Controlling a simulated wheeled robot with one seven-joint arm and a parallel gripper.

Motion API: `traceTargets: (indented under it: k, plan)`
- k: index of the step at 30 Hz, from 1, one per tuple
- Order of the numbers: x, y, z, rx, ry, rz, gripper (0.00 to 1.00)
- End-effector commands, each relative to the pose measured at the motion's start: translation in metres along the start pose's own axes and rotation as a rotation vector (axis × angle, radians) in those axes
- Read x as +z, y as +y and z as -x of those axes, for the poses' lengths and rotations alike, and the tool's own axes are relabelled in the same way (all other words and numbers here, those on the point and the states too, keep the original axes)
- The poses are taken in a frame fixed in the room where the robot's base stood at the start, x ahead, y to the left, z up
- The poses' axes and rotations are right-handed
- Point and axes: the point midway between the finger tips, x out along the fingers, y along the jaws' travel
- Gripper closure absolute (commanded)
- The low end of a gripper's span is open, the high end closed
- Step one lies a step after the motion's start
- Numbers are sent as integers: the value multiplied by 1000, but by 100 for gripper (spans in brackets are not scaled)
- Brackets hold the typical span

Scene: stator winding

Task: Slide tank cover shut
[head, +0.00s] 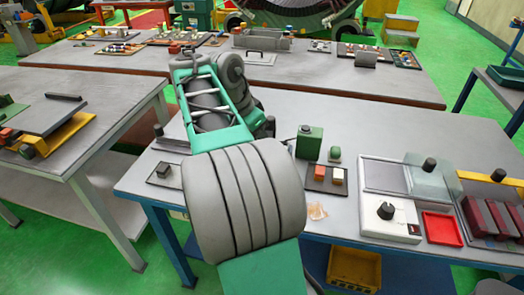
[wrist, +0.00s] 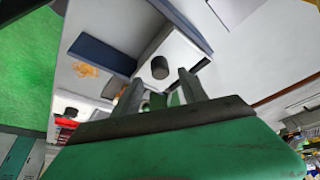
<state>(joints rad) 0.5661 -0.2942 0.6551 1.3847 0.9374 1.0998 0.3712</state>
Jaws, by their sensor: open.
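I cannot tell for certain which item is the tank. In the wrist view, a pale box-like surface with a dark round knob (wrist: 160,67) lies just beyond my gripper (wrist: 158,88). My gripper is open, its two dark fingers apart, and the knob appears apart from them. Something green shows between and behind the fingers. In the head view my arm hides the gripper and part of the near bench. At the bench's right, a clear cover with a black knob (head: 429,165) stands beside a grey plate (head: 385,177) on a white unit.
The near bench (head: 275,110) holds a green container (head: 308,142), a dark tray with coloured blocks (head: 326,187), a crumpled orange piece (head: 317,211) and a red tray (head: 442,229). A left table (head: 110,88) and a back table (head: 110,60) carry more parts.

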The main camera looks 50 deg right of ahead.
Motion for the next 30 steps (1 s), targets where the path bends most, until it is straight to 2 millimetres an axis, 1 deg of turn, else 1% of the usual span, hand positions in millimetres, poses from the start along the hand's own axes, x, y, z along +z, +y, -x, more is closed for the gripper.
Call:
traceTargets:
  k: [1, 3, 6, 14, 30]
  plan:
    - [1, 1, -13, 0, 0, -3, 50]
    - [1, 0, -22, 0, 0, 0, 50]
    - [0, 0, -31, -1, 0, 1, 50]
    - [0, -1, -32, -4, 1, 3, 50]
    - [0, -1, -32, -3, 1, 3, 93]
